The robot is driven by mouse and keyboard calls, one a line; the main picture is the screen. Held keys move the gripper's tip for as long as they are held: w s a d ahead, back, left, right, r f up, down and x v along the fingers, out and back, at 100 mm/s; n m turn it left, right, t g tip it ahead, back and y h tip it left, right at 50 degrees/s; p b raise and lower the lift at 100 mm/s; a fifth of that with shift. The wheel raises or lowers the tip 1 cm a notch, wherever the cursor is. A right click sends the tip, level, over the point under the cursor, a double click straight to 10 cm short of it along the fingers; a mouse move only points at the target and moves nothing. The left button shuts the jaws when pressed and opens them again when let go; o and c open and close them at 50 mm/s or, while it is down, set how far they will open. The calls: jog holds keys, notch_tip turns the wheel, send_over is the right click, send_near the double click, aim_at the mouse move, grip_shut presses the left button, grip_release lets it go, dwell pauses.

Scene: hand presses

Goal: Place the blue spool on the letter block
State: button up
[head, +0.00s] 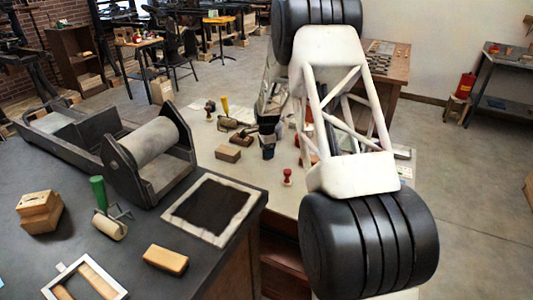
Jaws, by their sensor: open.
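My gripper (268,152) is small and dark in the head view, pointing down low over the pale table, left of my white arm link. Its fingers are too small to make out clearly, and I see nothing held in it. I cannot make out a blue spool; my arm covers part of the table. A brown wooden block (228,154) lies on the pale table just left of my gripper, apart from it. I cannot tell whether it is the letter block, as no letter shows on it.
A red-handled stamp (287,177) stands on the pale table (245,178) in front of my gripper. Several small tools lie behind the brown block. The dark bench (150,225) at front left holds a roller press (150,140), a framed dark panel (212,208) and a green-handled roller (98,192).

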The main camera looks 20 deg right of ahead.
jog(key=shift+c, duration=0.4)
jog(key=c, duration=0.9)
jog(key=shift+r, duration=5)
